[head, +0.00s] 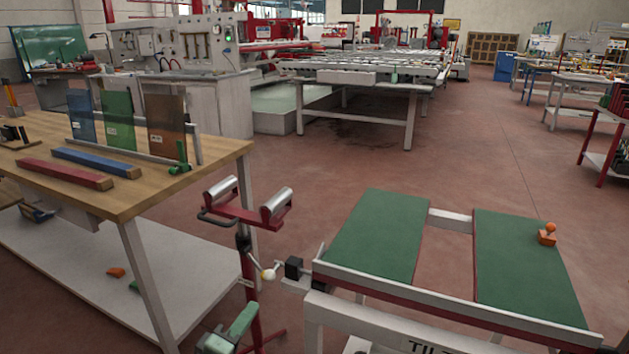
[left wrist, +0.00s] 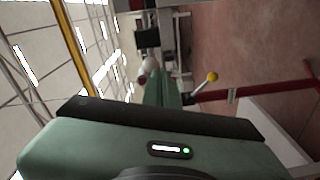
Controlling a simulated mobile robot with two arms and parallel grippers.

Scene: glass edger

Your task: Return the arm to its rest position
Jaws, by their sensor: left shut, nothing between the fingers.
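My left gripper (head: 242,320), green, shows low in the head view. It is beside the red roller stand (head: 243,215), below the stand's lever with its pale yellow knob (head: 268,274). In the left wrist view, the green housing with a black band and a small lit panel fills the bottom, and the shut fingers (left wrist: 165,92) show beyond it with nothing between them. The yellow knob (left wrist: 212,77) and red post (left wrist: 265,97) are to the right there. I cannot tell the exact gap to the stand. My right gripper is out of view.
A wooden-topped workbench (head: 215,153) with glass samples and bars stands at left. A tilting table with green pads (head: 375,240) and an orange piece (head: 547,235) stands at right. Machines and a conveyor (head: 370,70) are behind. Red floor (head: 480,150) is clear between them.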

